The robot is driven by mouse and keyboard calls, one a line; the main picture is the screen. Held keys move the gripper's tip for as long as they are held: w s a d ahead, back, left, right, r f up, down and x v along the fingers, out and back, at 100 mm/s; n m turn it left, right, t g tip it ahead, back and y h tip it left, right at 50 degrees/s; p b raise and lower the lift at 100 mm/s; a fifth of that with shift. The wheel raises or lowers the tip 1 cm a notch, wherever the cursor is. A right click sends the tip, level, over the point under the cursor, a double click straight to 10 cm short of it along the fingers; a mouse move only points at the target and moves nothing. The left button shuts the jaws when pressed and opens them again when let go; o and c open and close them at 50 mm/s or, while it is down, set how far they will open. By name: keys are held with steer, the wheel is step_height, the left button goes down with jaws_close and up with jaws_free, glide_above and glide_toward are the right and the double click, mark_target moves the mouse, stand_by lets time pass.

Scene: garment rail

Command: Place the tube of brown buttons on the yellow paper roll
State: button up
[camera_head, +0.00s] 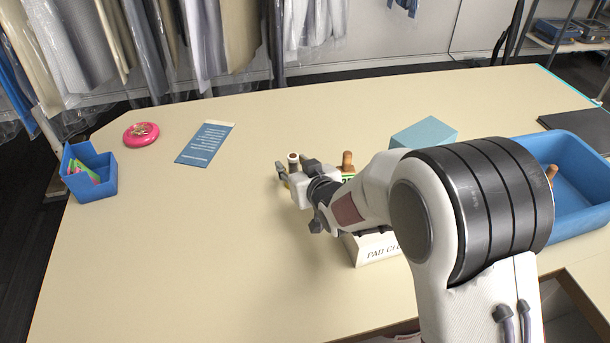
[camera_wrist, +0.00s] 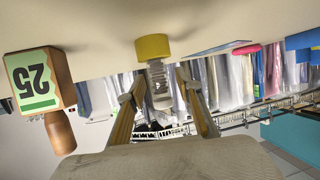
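In the wrist view, which is upside down, a short yellow cylinder, likely the yellow paper roll (camera_wrist: 152,46), stands against the table. A narrower pale, ribbed tube (camera_wrist: 159,88) extends from it, between my fingers; brown buttons cannot be made out there. In the head view a small tube-like thing with a pale rim and brown inside (camera_head: 293,160) shows upright at my gripper (camera_head: 298,169); its lower part and the yellow cylinder are largely hidden. My gripper (camera_wrist: 156,88) has its fingers apart, one on each side of the tube, with visible gaps.
A wooden-handled block marked 25 (camera_wrist: 38,80) stands close beside my gripper. A blue-green box (camera_head: 424,132), a blue tray (camera_head: 580,185) and a box lettered PAD (camera_head: 372,249) lie right. A blue card (camera_head: 205,145), pink dish (camera_head: 141,134) and blue bin (camera_head: 92,172) lie left. The front-left table is clear.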

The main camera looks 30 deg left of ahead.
steer(key=v, duration=1.2)
stand_by(0.7)
steer(key=w+d+r+m+h, duration=0.1)
steer(key=d+r+h, duration=0.1)
steer(key=d, duration=0.4)
steer(key=w+d+r+m+t+h, duration=0.1)
steer(key=d+r, duration=0.1)
steer(key=d, duration=0.5)
steer(key=w+d+r+m+h, duration=0.1)
steer(key=d+r+m+h, duration=0.1)
steer(key=d, duration=0.5)
steer(key=shift+w+d+r+t+h, duration=0.25)
steer(key=shift+t+h, duration=0.05)
steer(key=s+d+r+m+g+h, duration=0.1)
steer(key=s+d+m+h, duration=0.1)
steer(key=s+d, duration=0.6)
steer(key=s+d+r+m+g+h, duration=0.1)
steer(key=s+d+r+m+h, duration=0.2)
steer(key=d, duration=0.9)
steer(key=s+d+f+m+g, duration=0.1)
steer(key=s+d, duration=0.4)
steer(key=s, duration=0.7)
steer(key=shift+s+f+m+g, duration=0.25)
steer(key=shift+f+m+g, duration=0.15)
steer(key=shift+f+g, duration=0.15)
